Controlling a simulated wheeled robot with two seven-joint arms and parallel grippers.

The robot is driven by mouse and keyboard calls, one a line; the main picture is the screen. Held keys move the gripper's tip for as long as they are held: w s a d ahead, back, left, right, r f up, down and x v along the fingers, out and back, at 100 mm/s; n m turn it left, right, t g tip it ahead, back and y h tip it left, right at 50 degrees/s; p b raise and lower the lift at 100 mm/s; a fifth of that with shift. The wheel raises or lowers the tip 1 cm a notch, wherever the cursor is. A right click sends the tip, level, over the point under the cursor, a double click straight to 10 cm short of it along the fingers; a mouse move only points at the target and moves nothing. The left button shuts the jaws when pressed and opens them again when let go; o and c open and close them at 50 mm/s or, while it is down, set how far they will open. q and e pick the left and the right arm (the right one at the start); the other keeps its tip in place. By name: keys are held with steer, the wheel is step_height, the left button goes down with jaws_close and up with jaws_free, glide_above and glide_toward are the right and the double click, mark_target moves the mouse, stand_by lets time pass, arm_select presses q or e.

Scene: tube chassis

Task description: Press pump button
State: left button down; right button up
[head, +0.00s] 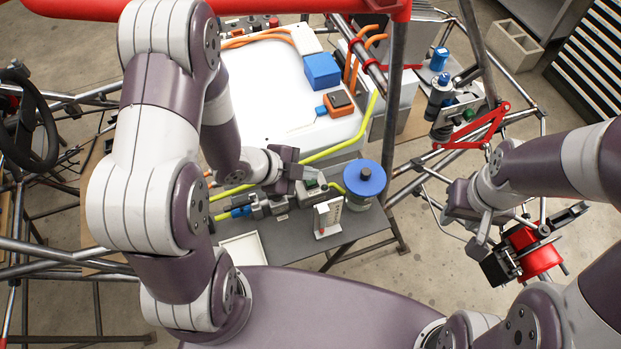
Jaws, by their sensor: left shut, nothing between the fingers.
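A grey pump unit (318,195) sits on the dark grey shelf, in front of the white box. A small green button (310,183) shows on its top. My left gripper (312,175) comes in from the left and is shut with nothing in it. Its fingertips are right at the green button; I cannot tell whether they touch it. My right gripper (478,238) is at the right, beside a red cylindrical part (538,252), well away from the pump. Its fingers are hard to make out against the dark parts there.
A blue-topped round container (364,179) stands just right of the pump. Yellow tubing (345,143) runs behind. Chassis tubes and a red linkage (475,132) are at the right. The shelf's front is mostly bare.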

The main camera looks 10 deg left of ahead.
mark_target(307, 183)
arm_select(q)
steer(key=shift+f, duration=0.35)
steer(key=shift+f+b, duration=0.45)
steer(key=shift+b, duration=0.15)
stand_by(0.6)
steer(key=shift+r+p, duration=0.85)
steer(key=shift+r, duration=0.05)
step_height(307, 183, up, 5)
steer(key=p, duration=0.5)
steer(key=shift+r, duration=0.1)
